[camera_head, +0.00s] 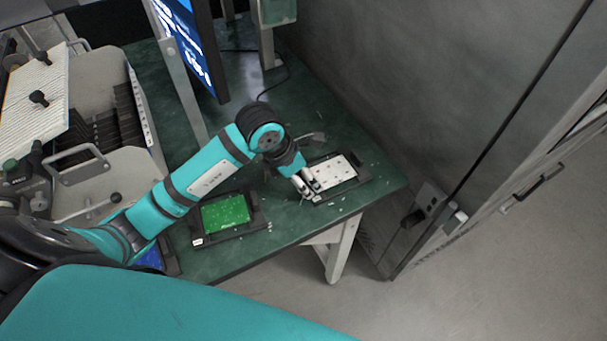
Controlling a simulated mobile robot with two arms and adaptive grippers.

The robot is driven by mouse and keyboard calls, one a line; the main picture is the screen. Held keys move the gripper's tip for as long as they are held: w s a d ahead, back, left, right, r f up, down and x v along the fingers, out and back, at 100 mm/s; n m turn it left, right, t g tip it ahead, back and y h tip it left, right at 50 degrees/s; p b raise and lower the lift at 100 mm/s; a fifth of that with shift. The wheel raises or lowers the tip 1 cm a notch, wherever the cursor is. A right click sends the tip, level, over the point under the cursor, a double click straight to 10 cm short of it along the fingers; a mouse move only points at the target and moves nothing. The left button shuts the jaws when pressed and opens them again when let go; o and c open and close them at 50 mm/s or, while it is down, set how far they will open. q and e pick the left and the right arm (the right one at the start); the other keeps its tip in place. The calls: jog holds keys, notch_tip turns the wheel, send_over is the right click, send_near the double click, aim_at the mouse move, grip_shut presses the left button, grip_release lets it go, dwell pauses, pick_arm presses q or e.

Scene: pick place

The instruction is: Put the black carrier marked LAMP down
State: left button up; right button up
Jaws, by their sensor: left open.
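A black carrier (361,172) with a white board (335,172) in it lies flat on the green table near its right corner. My left gripper (308,187) is open at the left edge of this carrier, with its fingers close to the rim; I cannot tell whether they touch it. A second black carrier (262,219) holds a green board (225,213) and lies on the table to the left. The lettering on the carriers is too small to read, so I cannot tell which is marked LAMP. My right gripper is not in view.
A blue board (150,259) shows partly behind my arm at lower left. A screen (188,42) on a post stands at the back. A grey machine with black slots (125,110) is at left. A wall borders the table's right side. Small white bits lie scattered on the table (290,220).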

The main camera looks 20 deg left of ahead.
pick_arm(q)
jog(key=p+v, duration=0.7)
jog(key=v, duration=0.5)
jog(key=shift+p, duration=0.35)
